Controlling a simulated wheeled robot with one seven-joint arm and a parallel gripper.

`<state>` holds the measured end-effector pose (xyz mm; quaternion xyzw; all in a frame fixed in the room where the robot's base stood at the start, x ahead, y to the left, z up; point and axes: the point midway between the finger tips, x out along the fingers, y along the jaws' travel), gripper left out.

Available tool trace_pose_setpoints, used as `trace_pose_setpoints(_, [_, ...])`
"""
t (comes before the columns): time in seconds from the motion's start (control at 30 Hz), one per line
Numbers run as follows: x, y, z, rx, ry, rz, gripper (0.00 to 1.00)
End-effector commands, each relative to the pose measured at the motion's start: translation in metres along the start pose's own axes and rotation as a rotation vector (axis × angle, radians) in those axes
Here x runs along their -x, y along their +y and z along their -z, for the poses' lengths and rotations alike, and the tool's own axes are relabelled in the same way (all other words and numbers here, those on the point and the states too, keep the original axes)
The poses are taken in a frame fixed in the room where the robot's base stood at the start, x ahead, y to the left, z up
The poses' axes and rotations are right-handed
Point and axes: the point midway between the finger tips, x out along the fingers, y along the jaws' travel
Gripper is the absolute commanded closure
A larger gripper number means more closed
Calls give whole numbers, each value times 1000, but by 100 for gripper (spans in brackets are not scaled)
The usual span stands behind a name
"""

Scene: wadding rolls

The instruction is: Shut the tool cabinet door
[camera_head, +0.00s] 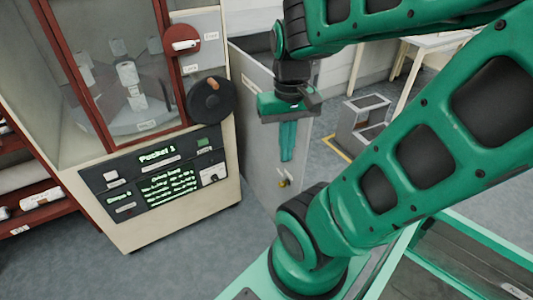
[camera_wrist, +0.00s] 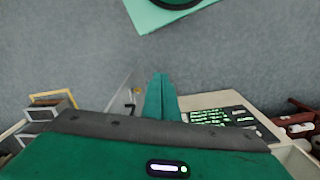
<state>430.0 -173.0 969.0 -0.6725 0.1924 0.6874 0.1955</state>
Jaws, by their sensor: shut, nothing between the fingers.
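The tool cabinet door looks like the pale grey panel (camera_head: 256,125) right of the tall machine in the head view. It carries a small brass-coloured knob or lock (camera_head: 285,183) low near its right edge. A dark gap shows behind its top edge, so it appears to stand open; how far is hard to tell. In the wrist view the door (camera_wrist: 117,92) shows nearly edge-on, left of the fingers. My green gripper (camera_head: 287,158) points down in front of the door's right part, fingers together and empty. Its fingertips also show in the wrist view (camera_wrist: 160,76). Contact with the door cannot be told.
A cream machine with a red-framed window and black control panel (camera_head: 160,180) stands left of the door. Red shelves (camera_head: 35,215) hold white rolls at the far left. A grey stand (camera_head: 360,125) on yellow floor marking is at right. Grey floor (camera_wrist: 80,45) is clear in front.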

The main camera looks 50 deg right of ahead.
Motion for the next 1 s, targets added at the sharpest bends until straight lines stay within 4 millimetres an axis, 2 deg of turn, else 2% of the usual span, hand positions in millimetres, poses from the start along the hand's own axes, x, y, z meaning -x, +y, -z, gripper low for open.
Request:
trace_pose_setpoints(0.37, [0,0,0,0,0,0,100])
trace_pose_setpoints(0.4, [4,5,-8,1,7,4,100])
trace_pose_setpoints(0.47, [4,7,-8,-2,3,-2,100])
trace_pose_setpoints(0.67, [-8,5,17,-17,-57,-76,100])
trace_pose_setpoints(1.0, [-47,-1,75,-50,-160,-314,100])
